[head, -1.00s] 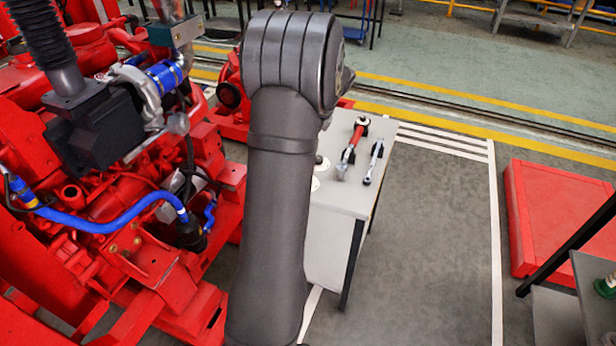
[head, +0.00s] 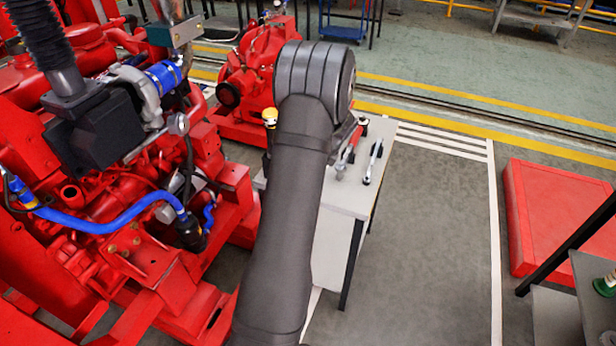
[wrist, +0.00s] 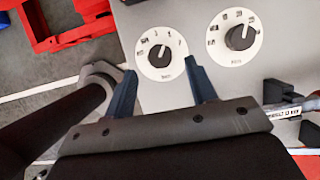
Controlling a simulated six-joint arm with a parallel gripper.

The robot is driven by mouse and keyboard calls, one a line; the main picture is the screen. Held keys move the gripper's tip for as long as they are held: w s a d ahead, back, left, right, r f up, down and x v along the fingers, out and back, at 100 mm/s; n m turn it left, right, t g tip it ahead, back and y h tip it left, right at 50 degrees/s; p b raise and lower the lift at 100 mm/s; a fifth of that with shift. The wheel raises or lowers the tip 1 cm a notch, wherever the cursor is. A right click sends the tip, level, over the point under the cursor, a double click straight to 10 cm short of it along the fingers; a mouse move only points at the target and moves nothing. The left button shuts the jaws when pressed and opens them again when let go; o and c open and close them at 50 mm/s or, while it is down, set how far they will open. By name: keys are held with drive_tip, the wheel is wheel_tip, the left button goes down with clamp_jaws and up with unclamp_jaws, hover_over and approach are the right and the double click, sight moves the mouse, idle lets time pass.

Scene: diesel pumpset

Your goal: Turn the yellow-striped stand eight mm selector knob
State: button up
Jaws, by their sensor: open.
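In the wrist view, two white dials with black selector knobs sit side by side on a grey stand top. The left knob (wrist: 159,56) has a white pointer mark and lies between the fingertips of my gripper (wrist: 160,66). The right knob (wrist: 239,37) is clear of the fingers, up and to the right. My gripper is open, its two dark blue fingers apart. The dial lettering is too small to read surely, and no yellow stripe shows on the stand. In the head view, my arm hides the dials and gripper; part of the stand (head: 335,250) shows beside it.
A red-handled tool (head: 348,148) and a silver wrench (head: 373,162) lie on the stand top. A red engine (head: 110,200) fills the left. A yellow-topped item (head: 270,118) stands behind my arm. Open floor (head: 430,230) lies to the right, before a red platform (head: 560,220).

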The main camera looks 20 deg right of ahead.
drive_tip(key=shift+x, duration=2.3)
drive_tip(key=shift+c, duration=0.2)
drive_tip(key=c, duration=0.9)
